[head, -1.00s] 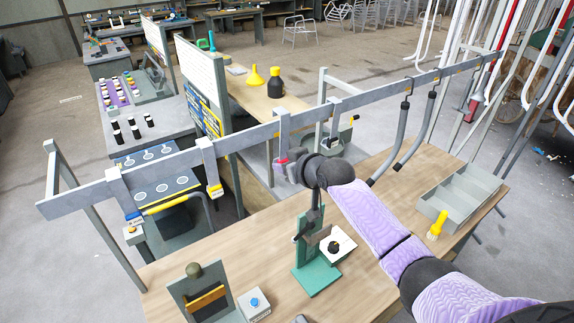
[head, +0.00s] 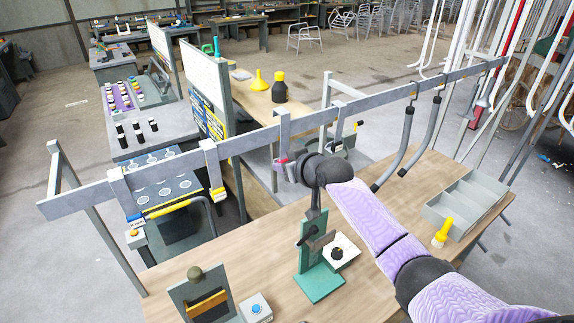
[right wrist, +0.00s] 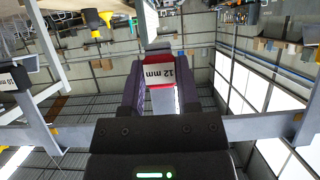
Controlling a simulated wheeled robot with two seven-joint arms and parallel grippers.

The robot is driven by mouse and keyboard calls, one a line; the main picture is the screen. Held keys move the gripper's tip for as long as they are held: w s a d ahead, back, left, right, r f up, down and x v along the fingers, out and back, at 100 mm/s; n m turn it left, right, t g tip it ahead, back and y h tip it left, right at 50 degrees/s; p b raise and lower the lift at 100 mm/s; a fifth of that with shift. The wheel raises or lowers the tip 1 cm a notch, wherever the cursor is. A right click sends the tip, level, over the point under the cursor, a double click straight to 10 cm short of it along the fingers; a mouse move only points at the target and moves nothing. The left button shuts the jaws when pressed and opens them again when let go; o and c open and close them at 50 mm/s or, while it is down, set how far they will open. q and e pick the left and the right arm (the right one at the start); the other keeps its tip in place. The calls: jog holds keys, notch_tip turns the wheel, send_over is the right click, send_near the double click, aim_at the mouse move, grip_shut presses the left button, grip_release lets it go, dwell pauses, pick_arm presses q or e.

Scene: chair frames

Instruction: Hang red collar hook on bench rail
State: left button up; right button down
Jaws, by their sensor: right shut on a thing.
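The bench rail (head: 245,141) is a long grey bar running across the head view above the wooden bench. My right gripper (head: 284,167) is just below its middle, shut on the red collar hook (head: 280,161). The hook's grey top appears to reach over the rail; whether it rests there I cannot tell. In the right wrist view the red collar (right wrist: 158,75), labelled "12 mm", sits between the fingers of my right gripper (right wrist: 160,90). A yellow-collared hook (head: 217,193) and a blue-collared hook (head: 135,218) hang on the rail to the left. My left gripper is not in view.
On the wooden bench stand a green fixture (head: 318,282), a grey divided tray (head: 468,205), a yellow brush (head: 442,233) and a box with a blue button (head: 256,308). Two grey curved hooks (head: 400,140) hang on the rail to the right.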

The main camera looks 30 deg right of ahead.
jog(key=shift+f+b, duration=0.9)
jog(key=shift+f, duration=0.3)
jog(key=shift+c, duration=1.3)
grip_release()
jog(key=p+v, duration=0.8)
jog(key=shift+a, duration=0.1)
